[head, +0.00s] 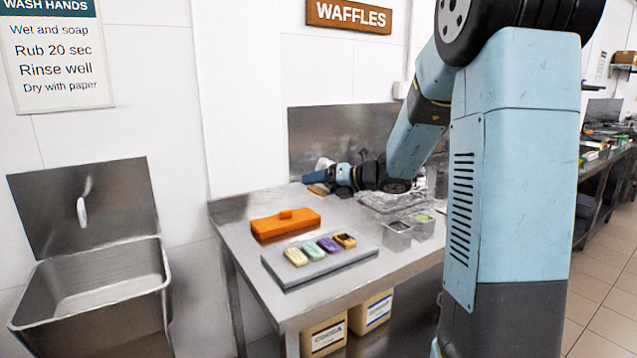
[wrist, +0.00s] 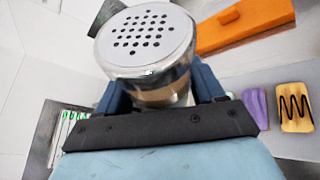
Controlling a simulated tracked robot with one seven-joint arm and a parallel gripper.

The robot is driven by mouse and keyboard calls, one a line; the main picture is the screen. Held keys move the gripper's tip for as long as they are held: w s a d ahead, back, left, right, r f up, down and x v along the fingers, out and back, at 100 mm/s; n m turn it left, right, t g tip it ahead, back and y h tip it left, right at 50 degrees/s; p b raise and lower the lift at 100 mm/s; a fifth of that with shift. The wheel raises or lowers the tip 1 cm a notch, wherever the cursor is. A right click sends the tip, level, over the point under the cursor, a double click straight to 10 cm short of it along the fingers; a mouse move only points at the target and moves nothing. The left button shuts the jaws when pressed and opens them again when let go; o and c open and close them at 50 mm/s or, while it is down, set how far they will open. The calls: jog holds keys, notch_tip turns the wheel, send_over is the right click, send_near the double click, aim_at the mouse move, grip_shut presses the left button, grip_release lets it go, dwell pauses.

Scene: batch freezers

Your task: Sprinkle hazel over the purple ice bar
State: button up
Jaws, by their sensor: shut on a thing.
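My gripper (wrist: 160,88) is shut on a shaker (wrist: 145,45), a clear jar with a perforated metal lid and light brown contents low in it. In the wrist view the lid faces the camera. In the head view my gripper (head: 318,178) is above the back left of the steel table, apart from the bars. The purple ice bar (head: 328,244) lies on the grey slab (head: 322,267), between a green bar (head: 313,250) and a tan bar with a dark zigzag (head: 345,240). The purple bar (wrist: 256,107) also shows in the wrist view, right of the shaker.
An orange block with a knob (head: 285,224) sits behind the slab. A cream bar (head: 296,257) is leftmost on the slab. A steel splashback (head: 340,130) rises behind, and a sink (head: 95,290) is left.

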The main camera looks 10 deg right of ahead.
jog(key=f+m+y, duration=0.1)
jog(key=f+m, duration=0.2)
jog(key=s+a+f+m+y, duration=0.1)
jog(key=f+m+y, duration=0.1)
jog(key=f+m, duration=0.1)
jog(key=a+f+m+y, duration=0.1)
jog(key=f+m, duration=0.2)
jog(key=f, duration=0.1)
jog(key=shift+s+m+t+y, duration=0.2)
jog(key=shift+m+t+y, duration=0.1)
jog(key=shift+m+t, duration=0.1)
jog(key=m, duration=0.1)
jog(key=m+t, duration=0.1)
jog(key=m, duration=0.1)
jog(key=m+y, duration=0.1)
jog(key=shift+w+d+r+m+t, duration=0.2)
jog(key=shift+d+r+m+t, duration=0.1)
jog(key=shift+m, duration=0.1)
jog(key=shift+r, duration=0.25)
jog(key=shift+f, duration=0.15)
dwell(0.9)
jog(key=shift+n+g+h, duration=0.4)
jog(key=shift+n+g, duration=0.3)
jog(key=shift+n, duration=1.5)
